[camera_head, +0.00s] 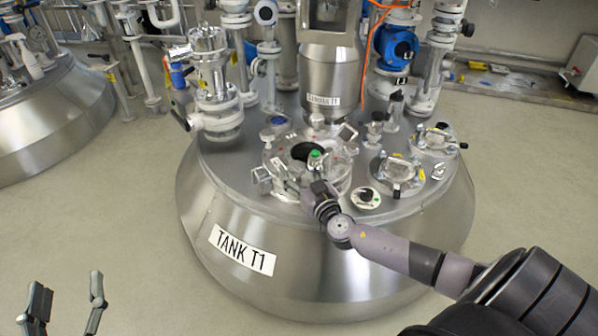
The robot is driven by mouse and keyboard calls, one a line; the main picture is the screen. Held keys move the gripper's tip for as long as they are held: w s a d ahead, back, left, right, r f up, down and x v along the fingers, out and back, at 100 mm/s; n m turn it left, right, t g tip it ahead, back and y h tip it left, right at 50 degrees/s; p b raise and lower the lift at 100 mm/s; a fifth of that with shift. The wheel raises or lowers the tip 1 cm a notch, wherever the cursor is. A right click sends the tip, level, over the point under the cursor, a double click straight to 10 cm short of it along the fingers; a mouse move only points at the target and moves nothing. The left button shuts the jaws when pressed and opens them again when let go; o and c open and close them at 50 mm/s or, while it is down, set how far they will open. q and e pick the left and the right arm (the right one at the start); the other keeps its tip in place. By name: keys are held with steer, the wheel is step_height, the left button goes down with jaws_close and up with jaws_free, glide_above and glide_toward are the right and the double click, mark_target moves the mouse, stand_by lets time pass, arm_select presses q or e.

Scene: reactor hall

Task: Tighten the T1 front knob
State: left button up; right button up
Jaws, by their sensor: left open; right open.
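The steel tank labelled TANK T1 (242,250) stands in the middle of the head view. On its lid is a round manway (337,182) with a dark opening and fittings around its rim. My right gripper (314,174) is at the front of this rim, pointing away from me, and is open. It hides the front of the rim, so I cannot make out the front knob or tell whether the fingers touch it. A small green-topped part (315,154) shows just beyond the fingers. My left gripper (68,304) is open and empty above the floor at lower left, far from the tank.
A round white fitting with a black centre (366,197) sits right of my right gripper. Two smaller hatches (399,175) (434,139) are further right. Another tank (50,110) stands at left. The floor between is clear.

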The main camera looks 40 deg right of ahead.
steer(key=shift+c, duration=0.4)
steer(key=c, duration=1.1)
